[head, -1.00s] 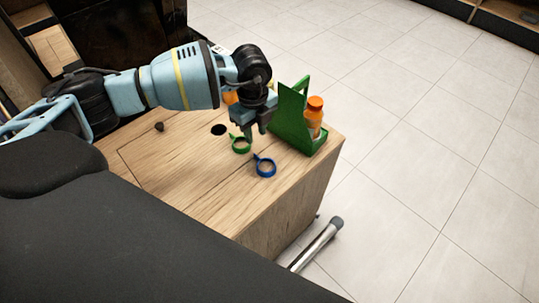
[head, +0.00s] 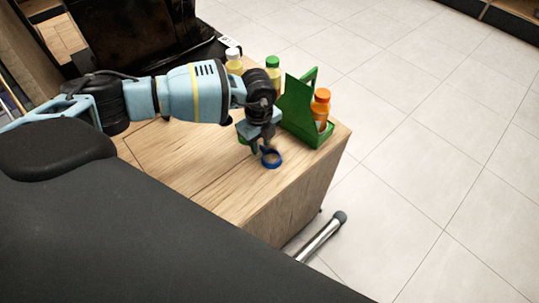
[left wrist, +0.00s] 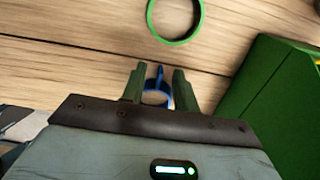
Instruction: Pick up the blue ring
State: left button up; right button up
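The blue ring (head: 271,165) lies on the wooden cabinet top, near its front right edge. My left gripper (head: 262,151) points down right at it and covers part of it in the head view. In the left wrist view the open fingers (left wrist: 158,75) stand on either side of the blue ring's (left wrist: 155,99) tab, with a gap on each side. The ring's lower part is hidden behind the gripper body. My right gripper is not in view.
A green ring (left wrist: 178,42) lies close by, mostly hidden in the head view. A green carrier (head: 298,108) with an orange bottle (head: 321,107) stands just right of my gripper. Two more bottles stand behind. The cabinet top (head: 180,150) to the left is clear.

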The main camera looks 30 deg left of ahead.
aim_at(261, 147)
pick_arm(q)
jog(key=shift+c, duration=0.3)
grip_shut()
jog(key=shift+r, duration=0.8)
notch_tip(261, 147, up, 2)
jog(key=shift+s+d, duration=0.15)
jog(key=s+d+r, duration=0.1)
jog(key=s+d, duration=0.9)
jog(key=s, duration=0.1)
jog(key=shift+s+d+r+p, duration=0.15)
jog(key=shift+s+d+p, duration=0.1)
jog(key=shift+p, duration=0.15)
